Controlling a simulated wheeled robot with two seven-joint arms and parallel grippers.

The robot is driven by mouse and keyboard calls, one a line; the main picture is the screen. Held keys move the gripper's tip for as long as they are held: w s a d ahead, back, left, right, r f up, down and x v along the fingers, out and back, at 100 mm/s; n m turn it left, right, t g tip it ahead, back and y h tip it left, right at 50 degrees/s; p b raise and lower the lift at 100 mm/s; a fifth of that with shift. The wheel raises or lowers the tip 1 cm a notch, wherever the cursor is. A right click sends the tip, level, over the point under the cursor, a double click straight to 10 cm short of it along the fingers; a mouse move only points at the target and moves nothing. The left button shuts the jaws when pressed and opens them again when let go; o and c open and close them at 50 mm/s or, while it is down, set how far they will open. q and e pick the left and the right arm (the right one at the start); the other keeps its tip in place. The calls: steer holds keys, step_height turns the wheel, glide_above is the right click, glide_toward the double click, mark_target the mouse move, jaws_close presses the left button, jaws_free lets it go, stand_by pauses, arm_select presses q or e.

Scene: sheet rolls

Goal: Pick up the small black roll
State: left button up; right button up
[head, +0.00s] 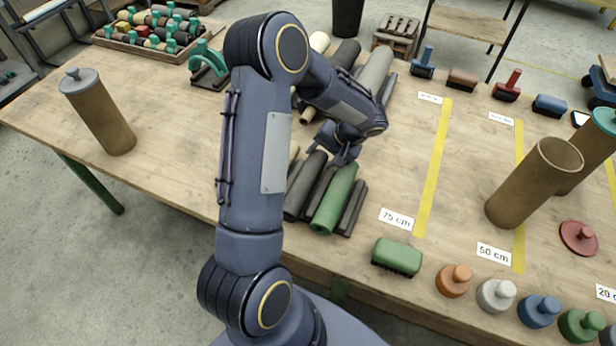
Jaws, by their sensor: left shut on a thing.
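My left gripper (339,150) reaches over the middle of the table and points down at the far ends of a group of rolls. It is shut on a small dark roll, but the hand and wrist hide most of the grip, and I cannot tell exactly which one is held. In this group, a small black roll (352,209) lies to the right of a green roll (333,203). Other dark rolls (300,190) lie to the left of the green one. My right gripper is not in view.
Longer grey and black rolls (377,72) lie behind my left wrist. A brown tube (103,118) stands at left, another (533,183) at right. A green brush (397,257) and several knobbed weights (454,281) line the front edge. Yellow strips (434,170) cross the table.

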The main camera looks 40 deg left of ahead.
arm_select(q)
steer(key=shift+d, duration=0.25)
